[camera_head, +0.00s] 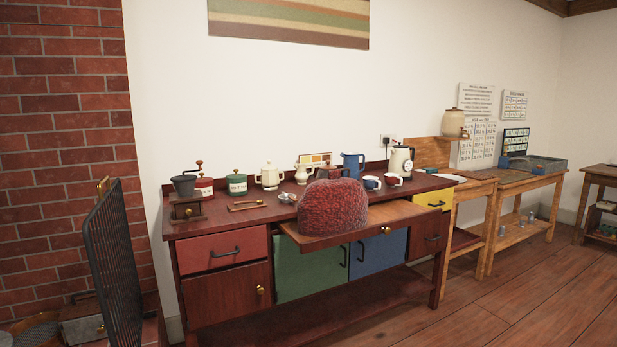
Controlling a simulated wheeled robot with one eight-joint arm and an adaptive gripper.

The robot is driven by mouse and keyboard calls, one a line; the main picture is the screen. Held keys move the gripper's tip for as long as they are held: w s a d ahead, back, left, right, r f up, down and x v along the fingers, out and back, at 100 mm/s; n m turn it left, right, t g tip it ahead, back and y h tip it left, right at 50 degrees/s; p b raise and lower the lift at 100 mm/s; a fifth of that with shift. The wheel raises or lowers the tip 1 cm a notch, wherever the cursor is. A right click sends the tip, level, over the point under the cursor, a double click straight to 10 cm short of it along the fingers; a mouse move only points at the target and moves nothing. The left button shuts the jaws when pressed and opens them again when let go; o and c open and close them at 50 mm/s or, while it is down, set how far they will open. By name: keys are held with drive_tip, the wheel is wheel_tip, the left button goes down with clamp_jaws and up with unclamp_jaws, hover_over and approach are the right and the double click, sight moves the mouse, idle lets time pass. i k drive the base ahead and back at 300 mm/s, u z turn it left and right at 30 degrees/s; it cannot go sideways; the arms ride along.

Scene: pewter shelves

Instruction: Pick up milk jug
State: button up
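Several jug-like vessels stand on the dark red sideboard (222,226) in the head view. A small cream jug (304,174) stands near the middle of its top, close to the wall. A taller cream pot with a handle (269,176) is to its left. A blue jug (352,165) is to its right. I cannot tell for sure which one is the milk jug. A red domed, textured cover (333,206) sits in front of them on a pulled-out board (385,219). My gripper is not in view.
A white kettle (401,160), cups (372,183), a green canister (236,184) and a coffee grinder (186,196) crowd the top. A black metal screen (112,265) stands at the left by a brick wall. Wooden floor (520,300) is clear at the right.

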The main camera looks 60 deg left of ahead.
sight(302, 176)
drive_tip(key=u, duration=0.15)
drive_tip(key=i, duration=1.1)
drive_tip(key=u, duration=0.65)
drive_tip(key=i, duration=1.1)
drive_tip(key=u, duration=1.15)
drive_tip(key=i, duration=0.75)
drive_tip(key=u, duration=0.85)
drive_tip(key=i, duration=0.35)
drive_tip(key=u, duration=0.15)
